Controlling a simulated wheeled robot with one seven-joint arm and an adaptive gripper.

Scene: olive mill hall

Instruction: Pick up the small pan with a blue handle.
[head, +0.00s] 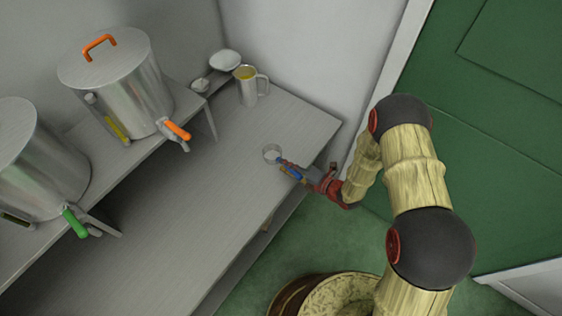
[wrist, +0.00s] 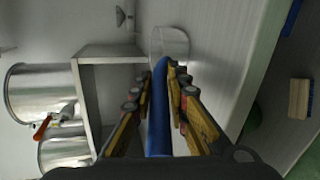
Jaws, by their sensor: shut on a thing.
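The small pan (head: 272,152) with a blue handle (head: 291,173) is over the right part of the grey metal table. In the wrist view its round metal bowl (wrist: 170,42) is beyond the fingertips, and the blue handle (wrist: 157,115) runs back between the fingers. My gripper (head: 297,172) is shut on the blue handle; it also shows in the wrist view (wrist: 163,75). I cannot tell whether the pan touches the tabletop or is just above it.
A metal jug (head: 249,90) with yellow contents stands at the table's back, near a white bowl (head: 225,60). Large steel tanks (head: 125,88) with orange and green tap handles stand on a raised shelf (head: 122,160) at left. The table's middle (head: 190,200) is clear.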

